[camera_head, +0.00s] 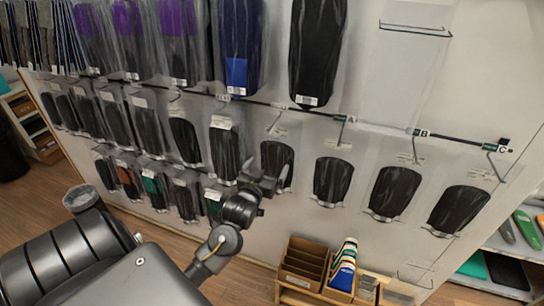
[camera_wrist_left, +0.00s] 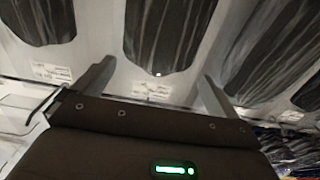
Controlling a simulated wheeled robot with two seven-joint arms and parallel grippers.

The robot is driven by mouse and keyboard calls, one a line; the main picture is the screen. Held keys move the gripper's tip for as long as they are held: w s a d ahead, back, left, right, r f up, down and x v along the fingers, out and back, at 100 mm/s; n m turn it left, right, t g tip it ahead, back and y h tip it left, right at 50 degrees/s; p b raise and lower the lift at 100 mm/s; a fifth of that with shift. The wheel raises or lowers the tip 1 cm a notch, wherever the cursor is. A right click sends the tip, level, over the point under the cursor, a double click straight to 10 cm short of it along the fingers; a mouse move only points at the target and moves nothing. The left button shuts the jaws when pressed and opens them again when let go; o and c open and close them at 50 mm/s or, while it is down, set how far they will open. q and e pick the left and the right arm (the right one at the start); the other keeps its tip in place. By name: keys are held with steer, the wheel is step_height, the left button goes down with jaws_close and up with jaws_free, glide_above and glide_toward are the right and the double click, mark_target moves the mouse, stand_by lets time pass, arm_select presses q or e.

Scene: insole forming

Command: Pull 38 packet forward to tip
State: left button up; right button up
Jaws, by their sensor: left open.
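Clear packets with dark insoles hang in rows on the wall; the size numbers are too small to read, so I cannot tell which is the 38 packet. My left gripper (camera_head: 270,178) is in front of the lower rows, by the lower end of a hanging black-insole packet (camera_head: 277,158). In the left wrist view the open fingers of the left gripper (camera_wrist_left: 155,88) stand apart. A dark insole packet (camera_wrist_left: 160,35) with a white label lies beyond and between them; contact is not clear. My right gripper is not in view.
Other packets hang close on both sides, such as one to the right (camera_head: 332,180) and one to the left (camera_head: 223,150). Metal hooks with tags, such as the B tag (camera_head: 421,132), stick out. A wooden box (camera_head: 303,265) stands below, and a shelf (camera_head: 495,275) is at the right.

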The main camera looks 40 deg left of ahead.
mark_target(275, 154)
arm_select(q)
steer(key=shift+p+x, duration=0.5)
steer(key=shift+x, duration=2.5)
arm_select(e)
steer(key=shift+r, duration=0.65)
arm_select(q)
steer(key=shift+c, duration=0.2)
